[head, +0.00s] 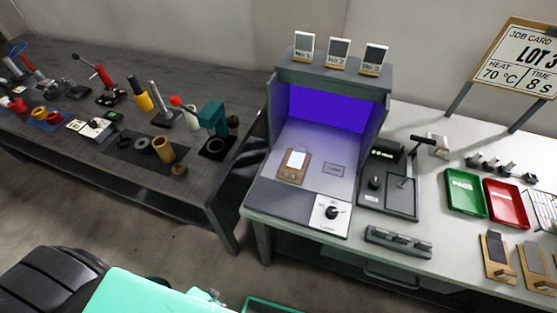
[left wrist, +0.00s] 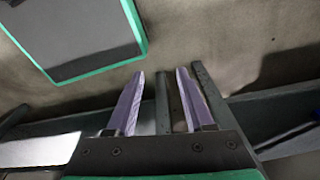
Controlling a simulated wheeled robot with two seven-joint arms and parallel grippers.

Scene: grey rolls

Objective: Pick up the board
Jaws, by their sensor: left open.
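Several board-like pieces show in the head view, and I cannot tell which one the task means. A small brown board with a pale panel (head: 294,164) lies inside the violet-lit booth (head: 328,108). Brown boards with dark plates, a near one (head: 497,257) and one beside it (head: 536,266), lie at the white table's front right. My left gripper (left wrist: 160,72) shows in the left wrist view, open and empty, with its two pale violet fingers apart over the floor and table frame. It is not seen in the head view. My right gripper is in neither view.
A green tray (head: 466,193) and a red tray (head: 505,203) stand on the white table. A black lever device (head: 389,185) is beside the booth. A job card stand (head: 520,62) rises behind. The dark table (head: 60,125) at left holds tools. A grey rack (head: 398,242) lies in front.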

